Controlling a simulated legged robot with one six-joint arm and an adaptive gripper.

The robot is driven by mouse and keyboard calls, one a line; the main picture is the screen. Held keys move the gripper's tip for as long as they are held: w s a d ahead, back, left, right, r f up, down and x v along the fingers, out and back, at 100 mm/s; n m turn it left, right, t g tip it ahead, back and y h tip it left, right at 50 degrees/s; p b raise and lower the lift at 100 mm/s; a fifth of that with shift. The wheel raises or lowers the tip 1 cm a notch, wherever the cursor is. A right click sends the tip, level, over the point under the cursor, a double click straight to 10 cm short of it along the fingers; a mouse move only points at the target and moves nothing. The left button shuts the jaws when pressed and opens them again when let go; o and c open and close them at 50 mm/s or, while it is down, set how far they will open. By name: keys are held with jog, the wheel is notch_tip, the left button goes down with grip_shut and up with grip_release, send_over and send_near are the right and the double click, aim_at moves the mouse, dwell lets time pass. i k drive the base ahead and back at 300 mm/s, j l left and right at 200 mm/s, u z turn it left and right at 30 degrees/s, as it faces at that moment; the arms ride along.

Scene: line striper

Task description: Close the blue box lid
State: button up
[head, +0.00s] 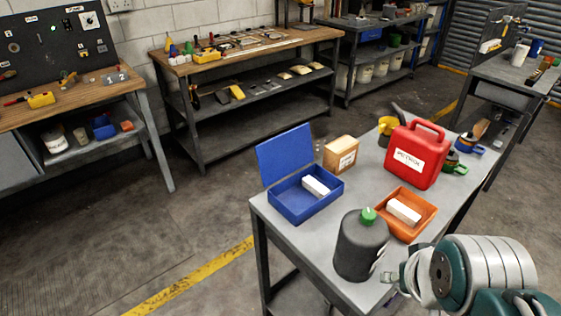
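The blue box (303,204) sits on the near grey table, close to its left edge. Its blue lid (285,155) stands up, open, leaning slightly back along the box's far left side. A white block (316,186) lies inside the box. My arm reaches in at the lower right. A pale metal part at its end, probably my gripper (402,278), is beside the dark bottle, to the right of and nearer than the blue box, and clear of it. Its fingers cannot be made out, so I cannot tell whether it is open or shut.
Floor left of the table is clear.

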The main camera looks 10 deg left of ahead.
aim_at(280, 155)
jog(key=k+j+z, duration=0.2)
jog(key=j, duration=0.25)
jog(key=k+j+z, duration=0.25)
jog(key=j, duration=0.2)
jog(key=k+j+z, duration=0.2)
jog(key=j, duration=0.2)
jog(key=j+z, duration=0.4)
jog(key=j, duration=0.55)
jog(key=j+z, duration=0.45)
jog(key=j, duration=0.55)
jog(key=i+j+z, duration=0.1)
jog(key=j, duration=0.25)
jog(key=i+j+z, duration=0.15)
jog(key=j, duration=0.25)
jog(key=i+j+z, duration=0.1)
jog(key=j, duration=0.3)
jog(key=i+j+z, duration=0.1)
jog(key=i+j, duration=0.15)
jog(key=j, duration=0.15)
jog(key=i+l, duration=0.1)
jog(key=l, duration=0.2)
jog(key=z, duration=0.05)
